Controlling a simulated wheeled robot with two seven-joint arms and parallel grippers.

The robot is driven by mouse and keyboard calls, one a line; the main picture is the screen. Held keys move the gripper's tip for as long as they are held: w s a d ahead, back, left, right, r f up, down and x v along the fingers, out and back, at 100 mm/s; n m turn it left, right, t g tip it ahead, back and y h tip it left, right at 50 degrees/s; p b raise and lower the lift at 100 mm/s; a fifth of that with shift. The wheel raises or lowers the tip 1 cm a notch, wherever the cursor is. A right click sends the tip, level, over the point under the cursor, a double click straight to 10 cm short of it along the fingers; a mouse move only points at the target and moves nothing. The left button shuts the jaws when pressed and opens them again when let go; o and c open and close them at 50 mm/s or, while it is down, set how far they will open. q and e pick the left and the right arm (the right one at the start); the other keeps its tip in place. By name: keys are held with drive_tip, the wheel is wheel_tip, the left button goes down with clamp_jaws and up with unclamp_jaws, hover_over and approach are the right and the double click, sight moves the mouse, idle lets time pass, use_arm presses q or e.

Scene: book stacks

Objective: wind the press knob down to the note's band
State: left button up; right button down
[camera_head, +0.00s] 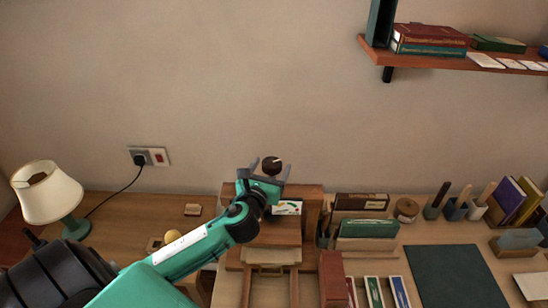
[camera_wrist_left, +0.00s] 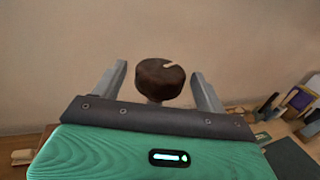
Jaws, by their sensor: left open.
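The press knob (camera_head: 272,165) is a dark brown round knob with a pale mark on its top. It also shows in the wrist view (camera_wrist_left: 158,80), between the two grey fingers. My left gripper (camera_head: 271,168) is open, with one finger on each side of the knob and a gap visible on both sides. I cannot tell exactly how deep the knob sits between the fingers. The wooden press (camera_head: 312,199) stands on the desk, partly hidden by my left arm. A small white note (camera_head: 287,207) with a coloured band is at its front. My right gripper is not in view.
A lamp (camera_head: 48,193) and a wall socket (camera_head: 149,157) are on the left. Card boxes (camera_head: 367,227), pen cups (camera_head: 455,210) and books (camera_head: 510,200) stand to the right of the press. A dark mat (camera_head: 456,277) lies clear. A shelf (camera_head: 450,61) juts out high on the right.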

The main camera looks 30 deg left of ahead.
sight(274, 161)
use_arm(q)
drive_tip(key=shift+p+x, duration=0.3)
drive_tip(key=shift+x, duration=1.35)
drive_tip(key=c, duration=1)
drive_tip(key=shift+h, duration=0.3)
